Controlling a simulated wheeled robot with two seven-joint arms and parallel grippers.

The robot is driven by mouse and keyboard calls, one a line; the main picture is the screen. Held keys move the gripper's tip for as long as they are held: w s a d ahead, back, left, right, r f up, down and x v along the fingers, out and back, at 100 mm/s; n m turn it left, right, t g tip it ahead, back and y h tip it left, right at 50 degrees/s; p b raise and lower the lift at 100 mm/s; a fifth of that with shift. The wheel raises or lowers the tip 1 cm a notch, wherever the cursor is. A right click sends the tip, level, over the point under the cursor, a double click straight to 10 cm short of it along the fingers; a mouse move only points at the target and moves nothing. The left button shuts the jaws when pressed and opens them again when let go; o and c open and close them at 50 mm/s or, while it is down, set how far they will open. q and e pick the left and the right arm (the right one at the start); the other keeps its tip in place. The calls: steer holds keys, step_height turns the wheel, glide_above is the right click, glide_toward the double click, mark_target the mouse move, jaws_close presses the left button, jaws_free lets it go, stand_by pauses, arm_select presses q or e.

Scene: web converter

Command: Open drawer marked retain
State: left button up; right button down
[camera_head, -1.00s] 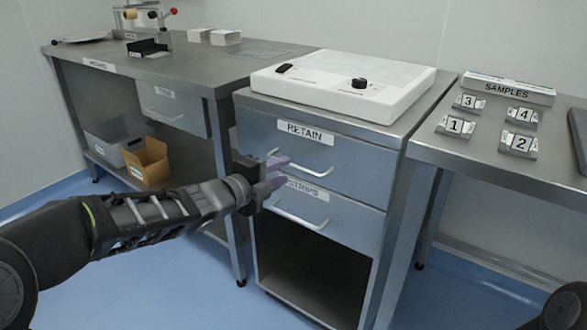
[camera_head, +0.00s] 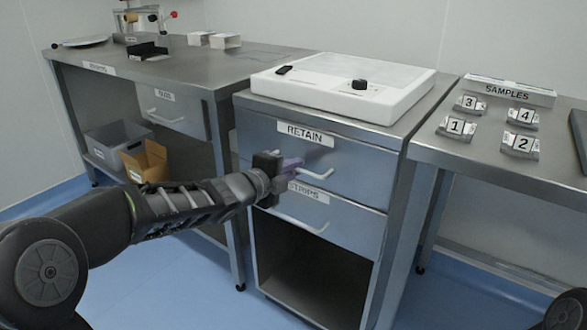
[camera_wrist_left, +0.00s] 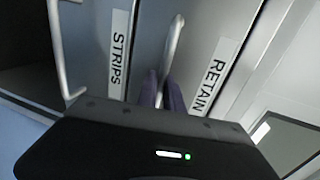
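The drawer marked RETAIN (camera_head: 355,169) is the upper one in the middle cabinet, and its front looks flush. Its label (camera_head: 305,134) is above a bar handle (camera_head: 318,174). In the left wrist view the handle (camera_wrist_left: 172,45) runs down between the purple fingertips. My left gripper (camera_head: 291,163) is at the left part of this handle, its fingers close together around the bar, looking shut on it. The gripper (camera_wrist_left: 162,95) hides that end of the handle. My right gripper is not in view.
The STRIPS drawer (camera_head: 345,228) with its own handle (camera_head: 300,222) is just below, above an open shelf space. A white device (camera_head: 340,87) stands on the cabinet. Numbered sample holders are on the right table (camera_head: 490,165). Bins stand under the left table.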

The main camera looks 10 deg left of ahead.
arm_select(q)
jaws_close()
steer(key=shift+s+a, duration=0.1)
stand_by(1.0)
